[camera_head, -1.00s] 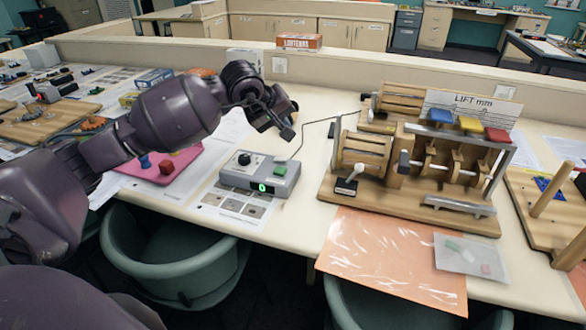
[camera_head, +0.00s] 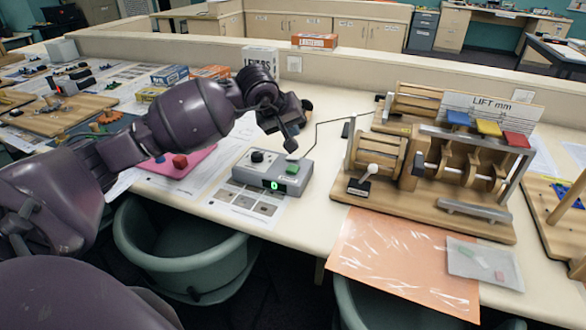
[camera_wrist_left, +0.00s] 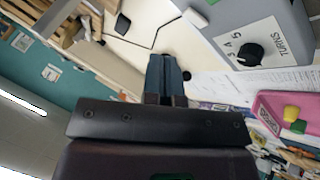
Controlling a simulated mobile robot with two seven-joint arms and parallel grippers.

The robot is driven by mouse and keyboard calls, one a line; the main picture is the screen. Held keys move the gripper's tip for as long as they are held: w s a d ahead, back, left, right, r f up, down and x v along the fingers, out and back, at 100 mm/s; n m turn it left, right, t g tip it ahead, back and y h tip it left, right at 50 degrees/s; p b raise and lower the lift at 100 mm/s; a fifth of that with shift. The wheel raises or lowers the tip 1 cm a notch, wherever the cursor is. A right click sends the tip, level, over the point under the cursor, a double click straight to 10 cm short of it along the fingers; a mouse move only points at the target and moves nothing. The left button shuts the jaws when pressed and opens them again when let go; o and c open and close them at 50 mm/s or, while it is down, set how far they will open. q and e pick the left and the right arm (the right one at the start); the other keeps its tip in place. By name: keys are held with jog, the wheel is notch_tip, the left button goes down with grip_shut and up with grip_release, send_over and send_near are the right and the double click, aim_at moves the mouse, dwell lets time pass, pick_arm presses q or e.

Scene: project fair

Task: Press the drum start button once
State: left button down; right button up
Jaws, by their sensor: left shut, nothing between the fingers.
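The grey control box (camera_head: 272,172) stands on the table, with a black knob (camera_head: 257,156), a green button (camera_head: 292,169) on its top right and a lit green 0 on its front. My right gripper is out of view.
A wooden drum and cam machine (camera_head: 430,160) labelled LIFT mm stands right of the box, joined to it by a thin cable. A pink mat (camera_head: 183,168) with small blocks lies to the left. An orange sheet (camera_head: 400,262) lies in front of the machine.

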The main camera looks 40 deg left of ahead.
pick_arm(q)
jog(key=b, duration=0.2)
send_over(292, 167)
notch_tip(292, 167, down, 6)
jog(key=shift+a+f, duration=0.1)
jog(key=shift+f, duration=0.45)
jog(key=shift+f+b, duration=0.2)
jog(key=shift+b, duration=0.15)
jog(key=shift+w+f, duration=0.1)
dwell(0.7)
dwell(0.5)
